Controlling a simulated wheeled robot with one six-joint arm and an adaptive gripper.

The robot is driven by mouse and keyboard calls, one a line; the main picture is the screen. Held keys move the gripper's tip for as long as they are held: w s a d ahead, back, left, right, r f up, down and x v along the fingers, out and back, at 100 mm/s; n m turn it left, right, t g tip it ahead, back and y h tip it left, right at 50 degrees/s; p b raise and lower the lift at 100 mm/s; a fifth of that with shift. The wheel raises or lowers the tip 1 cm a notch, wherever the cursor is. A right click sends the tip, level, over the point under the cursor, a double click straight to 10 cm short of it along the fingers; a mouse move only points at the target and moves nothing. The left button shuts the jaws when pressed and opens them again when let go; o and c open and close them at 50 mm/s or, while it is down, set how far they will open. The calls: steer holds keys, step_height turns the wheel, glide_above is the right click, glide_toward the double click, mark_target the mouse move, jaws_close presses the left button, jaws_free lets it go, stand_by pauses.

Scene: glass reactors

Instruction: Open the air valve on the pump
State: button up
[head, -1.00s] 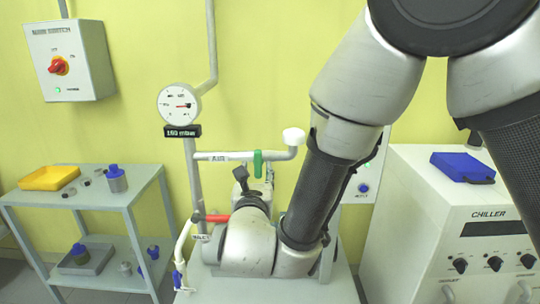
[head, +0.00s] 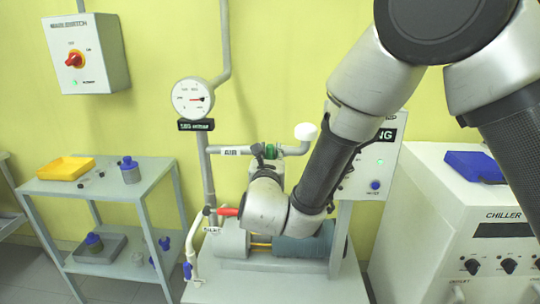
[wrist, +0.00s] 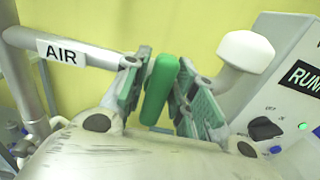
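The air valve's green handle (wrist: 161,90) stands between my gripper's fingers (wrist: 163,95) in the wrist view, roughly across the pipe and slightly tilted. The fingers are spread on either side of it, with narrow gaps that I cannot judge exactly. The horizontal pipe bears an AIR label (wrist: 61,53) to the left of the handle. In the head view, the green handle (head: 270,151) shows small on the pipe above the pump (head: 300,250). My wrist hides most of the gripper there.
A white cap (head: 305,132) tops the pipe end right of the handle. A red handle (head: 228,211) sits lower left, below the gauge (head: 193,98). A control box (head: 378,165) stands right of the pipe, and a chiller (head: 450,215) further right. A shelf (head: 100,190) stands left.

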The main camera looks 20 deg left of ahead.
steer(key=c, duration=0.3)
steer(key=shift+c, duration=0.2)
steer(key=shift+n, duration=0.3)
steer(key=n, duration=0.3)
steer(key=shift+a+n, duration=0.25)
steer(key=shift+n, duration=0.05)
steer(key=n, duration=0.3)
steer(key=shift+s+a+f+n, duration=0.1)
steer(key=shift+a+n, duration=0.1)
steer(key=shift+n, duration=0.2)
steer(key=shift+a+f+n, duration=0.1)
steer(key=shift+f+n, duration=0.05)
steer(key=shift+n, duration=1.3)
steer(key=shift+a+f+n, duration=0.1)
steer(key=shift+f+n, duration=0.05)
steer(key=shift+n, duration=1.35)
steer(key=shift+f+n, duration=0.15)
steer(key=shift+n, duration=1.3)
steer(key=shift+s, duration=0.1)
